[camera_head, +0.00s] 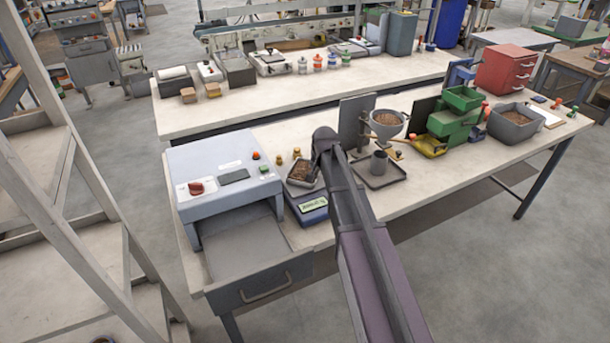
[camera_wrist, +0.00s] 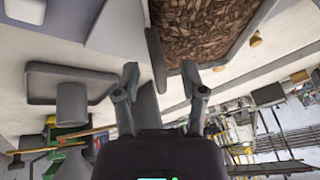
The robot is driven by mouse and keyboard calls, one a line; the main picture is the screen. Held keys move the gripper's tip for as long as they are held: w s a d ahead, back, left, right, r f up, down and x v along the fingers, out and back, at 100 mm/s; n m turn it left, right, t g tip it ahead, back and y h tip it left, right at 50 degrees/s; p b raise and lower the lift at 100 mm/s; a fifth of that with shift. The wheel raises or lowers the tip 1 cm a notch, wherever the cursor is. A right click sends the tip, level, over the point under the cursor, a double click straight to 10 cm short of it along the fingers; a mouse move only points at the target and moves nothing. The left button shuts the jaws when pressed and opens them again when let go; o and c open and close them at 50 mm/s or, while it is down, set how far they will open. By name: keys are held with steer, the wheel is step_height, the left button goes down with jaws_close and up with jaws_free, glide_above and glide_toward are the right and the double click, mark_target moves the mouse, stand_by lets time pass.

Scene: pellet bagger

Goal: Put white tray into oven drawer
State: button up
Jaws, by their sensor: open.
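The tray (camera_head: 290,182), pale-rimmed and filled with brown pellets, sits on the scale (camera_head: 313,207) just right of the oven. In the wrist view its pellets fill the upper right, inside a light rim (camera_wrist: 262,22). My gripper (camera_wrist: 160,72) is open close to the tray's edge, and a dark grey upright piece (camera_wrist: 155,62) shows between its fingers. I cannot tell whether that piece belongs to the tray. In the head view my arm hides the fingers. The grey-blue oven (camera_head: 222,160) has its drawer (camera_head: 245,248) pulled out toward the front, empty.
Small brass weights (camera_head: 296,153) stand behind the tray. Right of my arm are a dark tray with a grey cup (camera_head: 379,163), a hopper of pellets (camera_head: 386,122), green bins (camera_head: 455,122) and a grey pellet bin (camera_head: 513,124). A pale frame (camera_head: 75,215) stands left of the bench.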

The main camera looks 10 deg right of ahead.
jaws_close()
steer(key=shift+r, duration=0.1)
stand_by(0.4)
step_height(320, 180, up, 3)
steer(key=p, duration=0.3)
steer(key=shift+r+p, duration=0.2)
steer(key=shift+p, duration=0.1)
steer(key=s+d+r+p, duration=0.1)
steer(key=s+d, duration=0.8)
steer(key=s, duration=0.4)
steer(key=shift+d+r, duration=0.2)
